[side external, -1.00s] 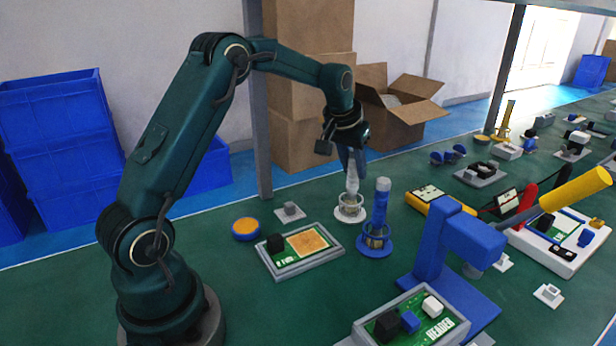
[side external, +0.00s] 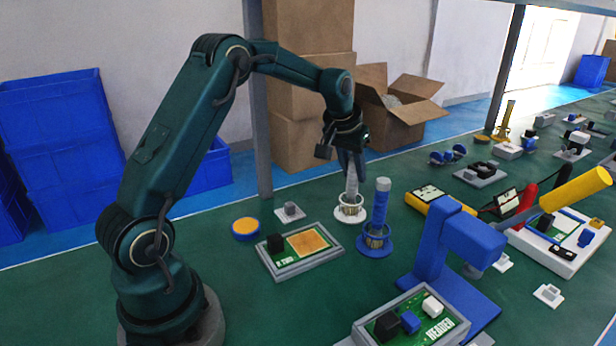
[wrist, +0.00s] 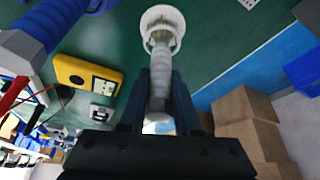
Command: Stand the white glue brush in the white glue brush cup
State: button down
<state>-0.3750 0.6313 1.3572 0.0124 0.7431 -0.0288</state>
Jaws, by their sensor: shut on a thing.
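The white glue brush (side external: 351,184) stands about upright with its lower end inside the ring of the white glue brush cup (side external: 349,209). In the wrist view the brush (wrist: 159,75) runs from between my fingers down into the white cup (wrist: 163,14). My gripper (side external: 350,165) is shut on the upper part of the brush, above the cup; the gripper (wrist: 159,80) also shows in the wrist view with a finger on each side of the brush. Whether the brush's tip touches the cup's bottom is hidden.
A blue brush in a blue cup (side external: 375,247) stands close at the right. A circuit-board tray (side external: 290,268) lies in front, with a round orange-topped tin (side external: 245,229) to its left. A yellow meter (side external: 413,199) lies at the right. Cardboard boxes (side external: 300,150) stand behind.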

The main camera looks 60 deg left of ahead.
aim_at(352, 161)
jog(key=shift+f, duration=0.15)
jog(key=c, duration=0.5)
grip_release()
jog(key=shift+c, duration=0.2)
jog(key=v, duration=0.5)
jog(key=s+d+r+m+h, duration=0.1)
jog(key=s+d+m, duration=0.1)
jog(key=s+d, duration=0.5)
jog(key=s+d+r+m+t, duration=0.1)
jog(key=s+d, duration=0.7)
jog(key=s, duration=0.8)
jog(key=shift+s+m+h, duration=0.2)
jog(key=shift+m+h, duration=0.2)
jog(key=shift+m, duration=0.4)
